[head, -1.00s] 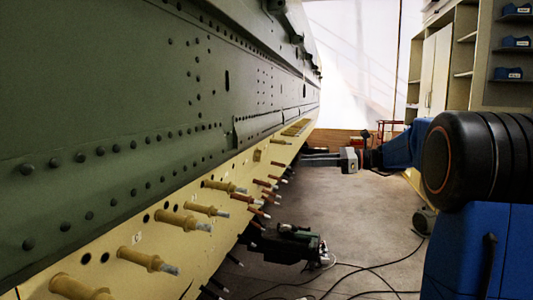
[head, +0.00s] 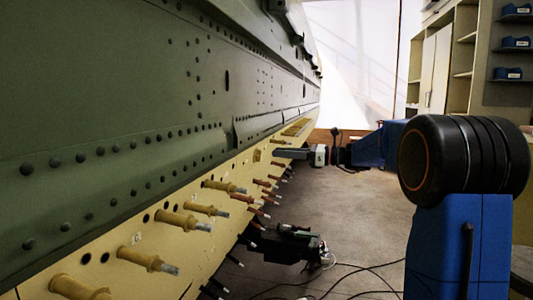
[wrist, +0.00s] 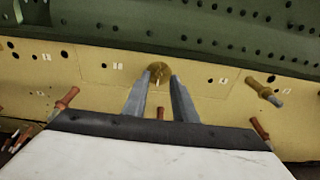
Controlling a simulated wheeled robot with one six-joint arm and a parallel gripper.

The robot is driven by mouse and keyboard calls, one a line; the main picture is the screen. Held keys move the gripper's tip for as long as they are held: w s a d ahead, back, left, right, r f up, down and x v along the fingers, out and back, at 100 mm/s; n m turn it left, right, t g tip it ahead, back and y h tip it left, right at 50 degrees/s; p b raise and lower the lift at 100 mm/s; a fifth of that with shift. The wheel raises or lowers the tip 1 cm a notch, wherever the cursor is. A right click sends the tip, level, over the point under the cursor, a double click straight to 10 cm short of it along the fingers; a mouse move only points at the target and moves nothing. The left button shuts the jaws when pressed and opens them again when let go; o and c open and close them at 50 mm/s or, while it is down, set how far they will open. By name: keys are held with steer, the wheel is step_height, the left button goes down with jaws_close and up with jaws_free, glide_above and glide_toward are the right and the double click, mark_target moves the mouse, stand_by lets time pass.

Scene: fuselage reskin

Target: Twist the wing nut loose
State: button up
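The wing nut (wrist: 158,70) shows in the wrist view as a round yellow-brass fitting seen end-on against the cream strip (wrist: 205,92), with a small pale stud end at its middle. My gripper (wrist: 160,78) has its two grey fingers apart, their tips at the left and right of the fitting. I see no clear contact, and the depth between tips and fitting is hard to judge. In the head view my gripper (head: 279,153) points left, close to the cream strip. The wing nut itself cannot be made out there.
Several yellow studs (head: 180,220) and copper-coloured fasteners (head: 268,184) stick out from the strip. The green fuselage skin (head: 120,110) lies above. A dark machine (head: 285,243) and cables lie on the floor below.

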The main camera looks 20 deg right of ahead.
mark_target(258, 156)
steer(key=x, duration=0.6)
jaws_close()
